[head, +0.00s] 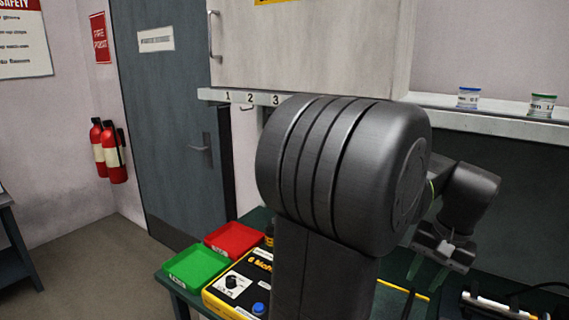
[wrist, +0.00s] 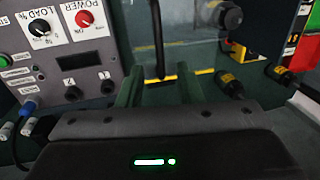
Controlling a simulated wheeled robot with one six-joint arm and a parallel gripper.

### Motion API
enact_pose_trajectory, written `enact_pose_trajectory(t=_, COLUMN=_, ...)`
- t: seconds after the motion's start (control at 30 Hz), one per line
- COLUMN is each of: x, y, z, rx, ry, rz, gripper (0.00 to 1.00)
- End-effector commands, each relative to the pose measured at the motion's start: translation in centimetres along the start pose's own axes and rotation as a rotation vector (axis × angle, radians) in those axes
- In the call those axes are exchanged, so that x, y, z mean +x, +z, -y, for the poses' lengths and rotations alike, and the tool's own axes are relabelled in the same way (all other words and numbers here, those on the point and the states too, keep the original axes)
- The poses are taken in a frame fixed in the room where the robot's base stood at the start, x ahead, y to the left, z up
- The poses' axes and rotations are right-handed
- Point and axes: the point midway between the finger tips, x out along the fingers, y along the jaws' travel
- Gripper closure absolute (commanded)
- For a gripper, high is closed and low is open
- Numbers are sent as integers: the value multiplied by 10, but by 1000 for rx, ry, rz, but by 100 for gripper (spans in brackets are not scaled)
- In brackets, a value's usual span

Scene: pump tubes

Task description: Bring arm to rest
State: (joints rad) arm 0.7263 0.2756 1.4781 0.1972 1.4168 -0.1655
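My black arm fills the middle of the head view and hides much of the bench. My gripper (head: 428,272) hangs at its end, pointing down above the bench at the right. Its two dark green fingers are spread apart. In the wrist view my gripper (wrist: 159,80) shows both fingers with a gap between them and nothing clamped. A thin black rod (wrist: 157,40) shows beyond the gap; I cannot tell its distance from the fingers.
A panel with knobs (wrist: 75,50) is left in the wrist view. Green (head: 196,266) and red (head: 234,239) trays and a yellow box (head: 232,290) stand on the bench. A cabinet (head: 310,45) and a shelf (head: 490,116) with two small jars are behind my arm.

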Motion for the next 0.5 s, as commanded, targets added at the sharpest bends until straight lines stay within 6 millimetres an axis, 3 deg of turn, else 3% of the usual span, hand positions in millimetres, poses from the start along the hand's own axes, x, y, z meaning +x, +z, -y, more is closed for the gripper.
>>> enact_pose_trajectory(t=0.3, x=53, y=1, z=0, rx=0, ry=0, rz=3, gripper=67)
enact_pose_trajectory(t=0.5, x=58, y=0, z=10, rx=-1, ry=0, rz=0, gripper=67)
